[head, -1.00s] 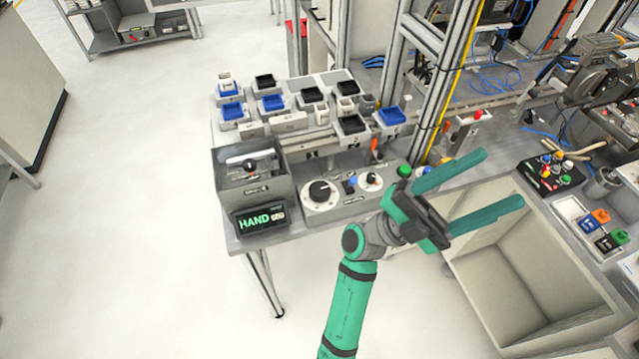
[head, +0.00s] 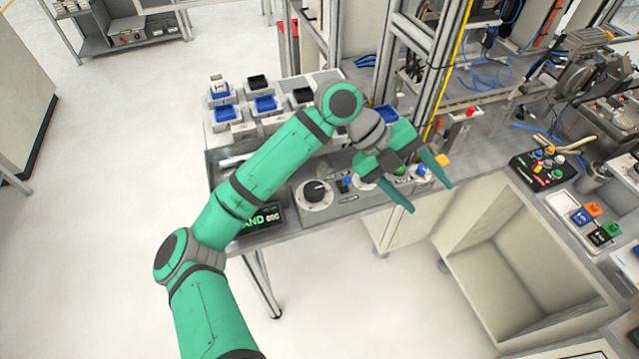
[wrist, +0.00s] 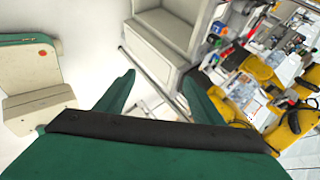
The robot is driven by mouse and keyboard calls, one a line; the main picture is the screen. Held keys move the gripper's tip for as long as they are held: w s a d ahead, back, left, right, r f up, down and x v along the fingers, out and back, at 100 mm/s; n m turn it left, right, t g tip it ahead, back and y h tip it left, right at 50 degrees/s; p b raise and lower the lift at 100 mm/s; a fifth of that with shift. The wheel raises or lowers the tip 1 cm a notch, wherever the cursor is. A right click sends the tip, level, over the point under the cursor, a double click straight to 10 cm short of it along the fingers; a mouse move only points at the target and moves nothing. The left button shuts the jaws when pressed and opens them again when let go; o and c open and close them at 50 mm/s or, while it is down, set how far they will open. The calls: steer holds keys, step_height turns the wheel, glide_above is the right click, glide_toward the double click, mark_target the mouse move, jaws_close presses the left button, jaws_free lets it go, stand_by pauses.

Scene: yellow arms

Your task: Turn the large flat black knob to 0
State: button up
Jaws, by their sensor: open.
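The large flat black knob (head: 315,190) sits on a round white dial on the grey control box (head: 346,207) near the table's front edge in the head view. A smaller knob's white dial (head: 362,182) is to its right, partly hidden by my gripper, with a blue button (head: 347,180) between them. My gripper (head: 430,188) is open and empty, right of the large knob and apart from it. It also shows in the wrist view (wrist: 158,90), its fingers spread over floor and cabinets. The wrist view does not show the knob. The dial's numbers are too small to read.
A display reading partly "AND" (head: 262,219) stands left of the knob, partly behind my arm. Small blue and black bins (head: 265,103) stand at the back. An aluminium post (head: 400,75) rises behind my gripper. An open cabinet (head: 520,235) is at right.

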steer(key=w+a+f+n+t+y, duration=0.25)
steer(key=w+a+y, duration=0.35)
steer(key=a, duration=0.6)
steer(key=r+n+t+y, duration=0.1)
steer(key=n+y, duration=0.2)
glide_above(314, 188)
step_height(314, 188, down, 10)
steer(key=shift+r, duration=0.2)
